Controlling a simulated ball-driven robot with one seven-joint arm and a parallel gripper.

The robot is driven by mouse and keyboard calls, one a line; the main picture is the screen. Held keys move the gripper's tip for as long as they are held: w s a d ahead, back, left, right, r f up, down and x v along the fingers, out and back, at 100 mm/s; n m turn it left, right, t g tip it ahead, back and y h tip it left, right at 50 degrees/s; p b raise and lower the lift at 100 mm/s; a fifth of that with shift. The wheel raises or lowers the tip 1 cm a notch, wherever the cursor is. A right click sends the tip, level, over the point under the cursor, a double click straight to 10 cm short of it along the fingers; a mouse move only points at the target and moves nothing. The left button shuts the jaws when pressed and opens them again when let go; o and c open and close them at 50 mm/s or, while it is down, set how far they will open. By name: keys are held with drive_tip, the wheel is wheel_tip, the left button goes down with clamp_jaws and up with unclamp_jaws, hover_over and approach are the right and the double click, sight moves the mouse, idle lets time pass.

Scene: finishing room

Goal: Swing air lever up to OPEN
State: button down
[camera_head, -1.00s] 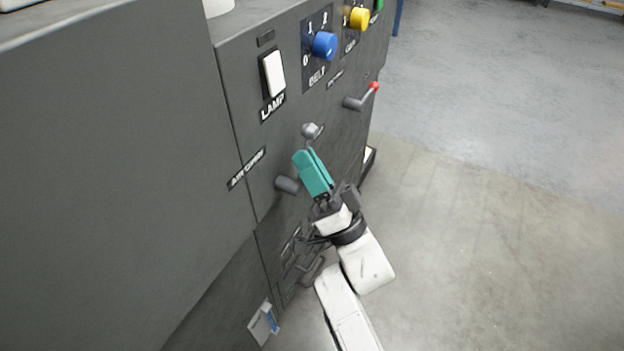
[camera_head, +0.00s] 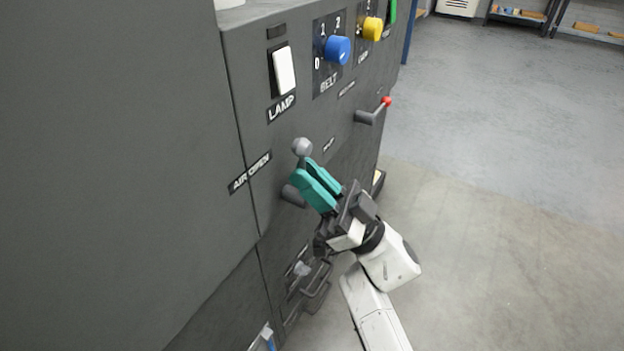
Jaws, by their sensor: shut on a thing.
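The air lever has a grey ball knob (camera_head: 302,147) on a shaft that rises from a dark round hub (camera_head: 293,195) on the machine's grey front panel. The knob stands above the hub, slightly to its right. My gripper (camera_head: 308,178) has its two teal fingers on either side of the shaft, below the knob, and is shut on the lever. The fingers hide most of the shaft. The AIR OPEN label (camera_head: 250,172) is on the panel left of the lever.
A lever with a red knob (camera_head: 386,101) sticks out to the right. Above are a white LAMP switch (camera_head: 284,70), a blue BELT knob (camera_head: 338,49) and a yellow knob (camera_head: 372,28). A drawer-like handle (camera_head: 312,280) is below. Floor at right is clear.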

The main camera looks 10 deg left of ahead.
drive_tip(key=c, duration=1.1)
unclamp_jaws()
drive_tip(key=shift+a, duration=0.1)
drive_tip(key=shift+c, duration=0.2)
drive_tip(key=p+v, duration=0.1)
drive_tip(key=v, duration=1)
